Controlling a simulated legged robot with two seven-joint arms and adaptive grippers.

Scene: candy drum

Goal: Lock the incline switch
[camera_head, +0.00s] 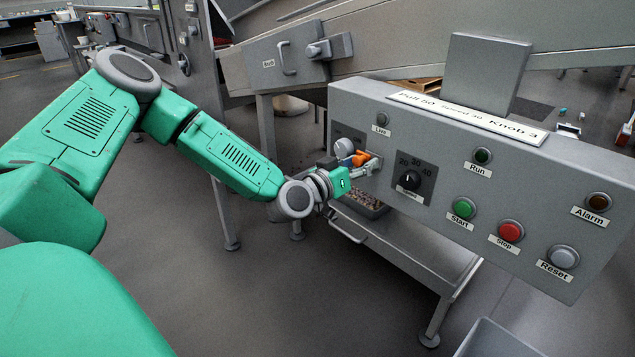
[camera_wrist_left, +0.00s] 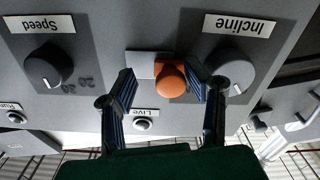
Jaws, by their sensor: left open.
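The grey control panel (camera_head: 440,180) has a grey incline knob (camera_head: 344,147) at its left end. In the left wrist view, which is upside down, the incline knob (camera_wrist_left: 234,70) sits under the "Incline" label, partly behind a finger. Beside it are an orange round-ended part (camera_wrist_left: 170,80) and a light grey plate (camera_wrist_left: 140,65); the orange part also shows in the head view (camera_head: 361,158). My left gripper (camera_head: 362,164) is open at the panel. In the wrist view its fingers (camera_wrist_left: 165,85) stand either side of the orange part. Contact cannot be told. My right gripper is out of view.
The speed knob (camera_head: 409,180) is just right of my left gripper, with the Live button (camera_head: 382,119) above. Start (camera_head: 463,208), Stop (camera_head: 510,231) and Reset (camera_head: 562,257) buttons are farther right. A metal frame stands below the panel.

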